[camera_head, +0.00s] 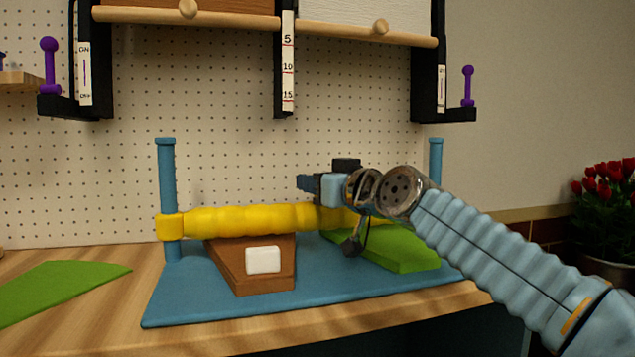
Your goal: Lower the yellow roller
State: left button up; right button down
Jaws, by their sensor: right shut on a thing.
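The yellow roller (250,219) lies level across a blue stand, its left end around the left blue post (167,185). Its right part is hidden behind my right arm. My right gripper (325,201) is at the roller's right half, shut on the roller; the fingertips are hard to see. Below the roller, a brown wedge block (240,268) with a white square (263,260) and a green slab (411,257) sit on the blue base (200,300). My left gripper is not in view.
The right blue post (435,160) stands behind my arm. Black brackets with purple knobs (49,62) and wooden rods (187,9) hang above. A green sheet (60,285) lies on the wooden table at left. Red flowers (608,185) stand at right.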

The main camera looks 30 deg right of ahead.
jog(key=shift+f, duration=0.45)
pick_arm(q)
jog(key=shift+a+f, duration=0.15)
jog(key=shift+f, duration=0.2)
pick_arm(e)
jog(key=shift+r, duration=0.15)
jog(key=c, duration=0.9)
grip_release()
jog(key=shift+o, duration=0.2)
jog(key=shift+s, duration=0.15)
jog(key=shift+s, duration=0.35)
pick_arm(q)
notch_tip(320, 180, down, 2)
jog(key=shift+b, duration=1)
pick_arm(e)
jog(key=s+d, duration=0.1)
jog(key=s, duration=1.1)
jog(key=shift+s, duration=0.4)
